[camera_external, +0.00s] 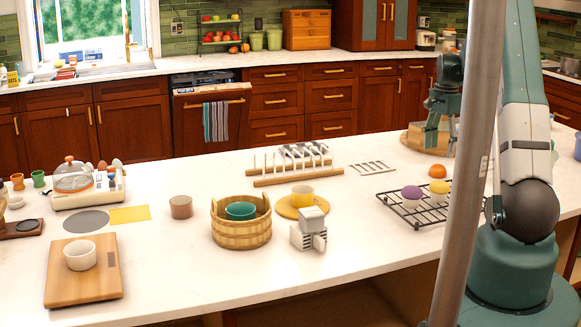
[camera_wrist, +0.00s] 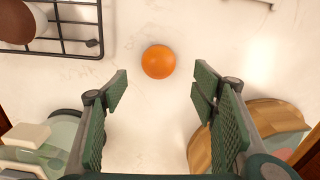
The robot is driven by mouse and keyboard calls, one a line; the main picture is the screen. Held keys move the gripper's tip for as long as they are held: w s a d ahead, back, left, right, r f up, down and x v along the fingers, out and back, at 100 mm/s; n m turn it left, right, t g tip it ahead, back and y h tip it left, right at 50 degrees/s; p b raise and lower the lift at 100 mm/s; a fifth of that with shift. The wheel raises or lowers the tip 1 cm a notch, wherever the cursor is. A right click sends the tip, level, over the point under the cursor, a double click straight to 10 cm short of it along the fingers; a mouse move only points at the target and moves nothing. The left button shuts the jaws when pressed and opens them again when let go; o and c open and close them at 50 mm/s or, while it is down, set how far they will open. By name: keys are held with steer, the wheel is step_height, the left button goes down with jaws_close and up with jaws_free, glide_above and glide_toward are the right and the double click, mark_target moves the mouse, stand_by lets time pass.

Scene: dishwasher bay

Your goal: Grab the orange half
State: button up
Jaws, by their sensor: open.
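The orange half (camera_external: 438,171) rests on the white countertop just behind the black wire rack. In the wrist view the orange half (camera_wrist: 158,61) shows as a round, smooth orange shape, a little beyond the fingertips and roughly centred between them. I see no cut face. My gripper (camera_external: 438,140) points downward above the counter, behind the orange half in the outside view. In the wrist view my gripper (camera_wrist: 161,91) has its two green-padded fingers wide apart with nothing between them. It does not touch the orange half.
The black wire rack (camera_external: 418,214) holds a purple item (camera_external: 411,196) and a yellow item (camera_external: 439,187). It shows close to the orange half in the wrist view (camera_wrist: 76,40). A round wooden board (camera_external: 413,140) lies near my gripper. The counter around the orange half is clear.

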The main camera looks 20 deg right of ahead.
mark_target(438, 166)
steer(key=shift+f, duration=1.3)
steer(key=shift+s+f, duration=0.15)
steer(key=shift+f, duration=2.45)
steer(key=shift+c, duration=0.6)
steer(key=c, duration=0.9)
